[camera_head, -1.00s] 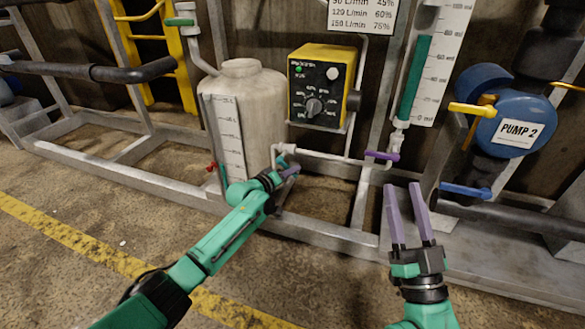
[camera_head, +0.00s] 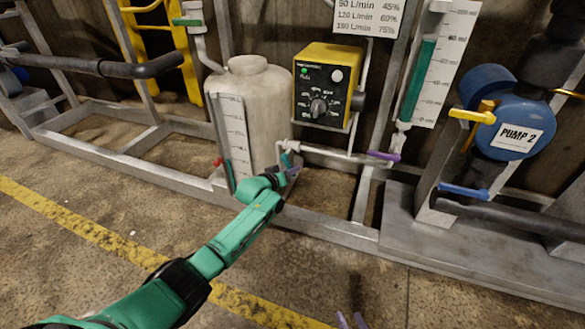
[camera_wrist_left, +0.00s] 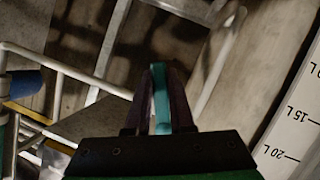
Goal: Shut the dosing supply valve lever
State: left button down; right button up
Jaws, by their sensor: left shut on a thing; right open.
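A teal valve lever (camera_head: 286,160) sits on the white pipe at the lower right of the cream tank (camera_head: 262,110). My left gripper (camera_head: 291,172) reaches it from the front and largely hides it. In the left wrist view the teal lever (camera_wrist_left: 161,98) stands between the two fingers of my left gripper (camera_wrist_left: 158,95), which is shut on it. No label on this lever can be read. Only the purple fingertips of my right gripper (camera_head: 351,321) show at the bottom edge, apart and empty.
A yellow dosing controller (camera_head: 325,85) hangs right of the tank. A purple lever (camera_head: 383,156) sits further along the pipe. The blue pump (camera_head: 505,125) has yellow and blue levers at right. A grey frame rail (camera_head: 330,228) runs along the floor in front.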

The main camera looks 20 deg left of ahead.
pick_arm(q)
jog(key=shift+a+m+y+p, duration=0.4)
jog(key=shift+m+p, duration=0.1)
jog(key=shift+a+f+m, duration=0.1)
jog(key=shift+a+m, duration=0.1)
jog(key=shift+m, duration=0.1)
jog(key=shift+w+a+f+m+y, duration=0.1)
jog(key=shift+a+f+m+y, duration=0.05)
jog(key=shift+a+m+y, duration=0.7)
pick_arm(e)
jog(key=shift+r, duration=1)
pick_arm(q)
jog(key=shift+d, duration=0.15)
jog(key=c, duration=0.8)
grip_release()
pick_arm(e)
jog(key=shift+r, duration=0.15)
